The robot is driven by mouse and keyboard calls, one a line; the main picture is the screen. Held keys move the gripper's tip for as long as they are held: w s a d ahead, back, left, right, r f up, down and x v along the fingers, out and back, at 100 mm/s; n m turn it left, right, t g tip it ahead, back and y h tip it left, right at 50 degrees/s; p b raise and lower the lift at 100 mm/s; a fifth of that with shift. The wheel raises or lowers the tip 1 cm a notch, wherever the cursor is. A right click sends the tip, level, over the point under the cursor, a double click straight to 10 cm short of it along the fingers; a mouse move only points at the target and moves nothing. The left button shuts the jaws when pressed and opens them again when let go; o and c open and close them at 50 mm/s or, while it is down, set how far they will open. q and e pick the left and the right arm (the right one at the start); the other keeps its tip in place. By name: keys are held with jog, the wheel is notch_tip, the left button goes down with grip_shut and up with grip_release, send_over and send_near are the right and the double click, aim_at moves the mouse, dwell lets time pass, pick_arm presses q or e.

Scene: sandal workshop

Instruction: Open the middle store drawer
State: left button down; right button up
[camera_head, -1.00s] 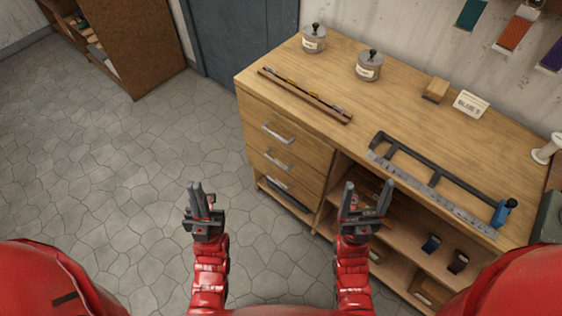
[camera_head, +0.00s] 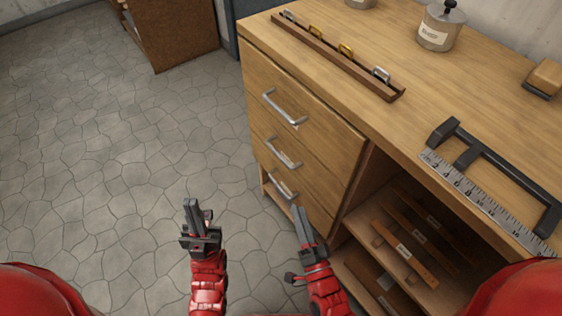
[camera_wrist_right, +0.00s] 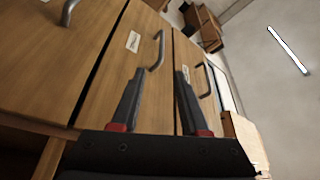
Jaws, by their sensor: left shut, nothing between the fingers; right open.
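The wooden bench has a stack of three drawers at its left end, all looking shut. The middle store drawer (camera_head: 312,172) has a grey bar handle (camera_head: 283,153); the top drawer (camera_head: 325,128) is above it and the bottom drawer's handle (camera_head: 282,187) below. In the right wrist view the drawers appear sideways, with the central drawer's handle (camera_wrist_right: 158,50) and white label beyond the fingertips. My right gripper (camera_head: 301,210) is open and empty, low in front of the drawers, apart from the handles. My left gripper (camera_head: 197,204) is shut and empty, over the floor to the left.
The benchtop (camera_head: 400,110) holds a rack with small metal pieces (camera_head: 335,55), a lidded pot (camera_head: 440,27) and a ruler with a black handle (camera_head: 490,195). Open shelves (camera_head: 365,230) lie right of the drawers. The stone floor (camera_head: 110,150) at left is clear.

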aim_at(281, 156)
jog(key=b+x, duration=0.1)
jog(key=x, duration=1.6)
jog(key=shift+r, duration=0.2)
grip_shut()
dwell(0.6)
